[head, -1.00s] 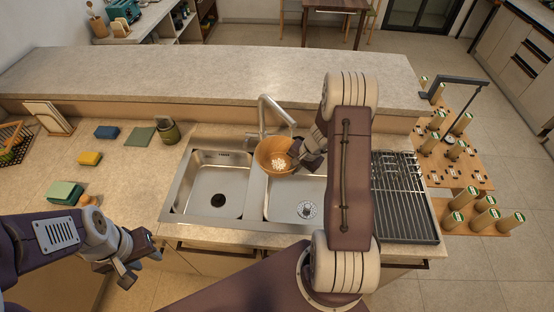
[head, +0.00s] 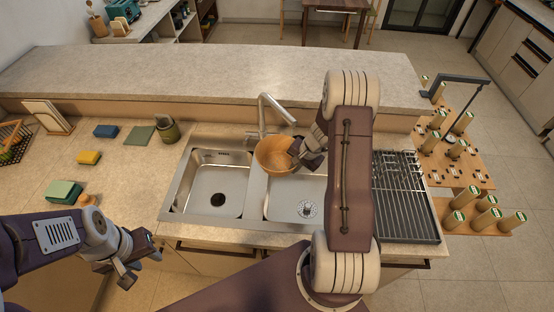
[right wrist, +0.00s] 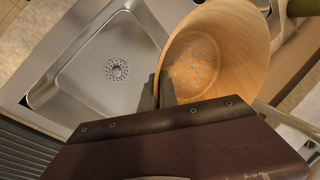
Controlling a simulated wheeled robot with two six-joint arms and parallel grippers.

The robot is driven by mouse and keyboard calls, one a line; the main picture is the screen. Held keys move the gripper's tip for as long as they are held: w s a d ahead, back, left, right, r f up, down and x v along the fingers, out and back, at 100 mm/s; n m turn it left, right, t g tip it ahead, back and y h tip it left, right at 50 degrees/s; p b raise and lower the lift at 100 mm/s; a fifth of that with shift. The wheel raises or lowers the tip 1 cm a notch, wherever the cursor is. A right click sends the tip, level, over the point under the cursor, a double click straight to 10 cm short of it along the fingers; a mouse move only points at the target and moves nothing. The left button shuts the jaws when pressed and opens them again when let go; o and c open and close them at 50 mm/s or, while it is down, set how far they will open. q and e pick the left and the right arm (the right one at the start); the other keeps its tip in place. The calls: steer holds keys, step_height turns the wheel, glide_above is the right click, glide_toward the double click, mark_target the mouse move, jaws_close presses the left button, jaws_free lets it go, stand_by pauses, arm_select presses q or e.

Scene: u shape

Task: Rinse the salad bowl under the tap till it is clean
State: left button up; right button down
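The wooden salad bowl (head: 270,158) is held tilted over the divider between the two sinks, under the spout of the tap (head: 265,112). My right gripper (head: 302,156) is shut on the bowl's rim; in the right wrist view its fingers (right wrist: 161,90) pinch the wall of the bowl (right wrist: 240,50). Faint pale grey-blue spots show inside the bowl in the right wrist view. No water stream can be made out. My left gripper (head: 140,268) is open and empty, in front of the counter's near edge at the left.
The left sink (head: 210,185) and right sink (head: 290,200) are empty. A dark drying rack (head: 405,200) lies right of them.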

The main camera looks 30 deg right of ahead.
steer(key=shift+a+f+b, duration=0.15)
steer(key=shift+a+b, duration=0.5)
steer(key=s+a+b, duration=0.1)
steer(key=a+b, duration=0.2)
steer(key=a, duration=0.3)
steer(key=shift+s+a+r, duration=0.2)
steer(key=shift+s+a, duration=0.05)
steer(key=shift+a, duration=0.05)
stand_by(0.9)
steer(key=s+a+r+p, duration=0.1)
steer(key=a+r, duration=0.3)
steer(key=a, duration=0.1)
steer(key=shift+p, duration=0.3)
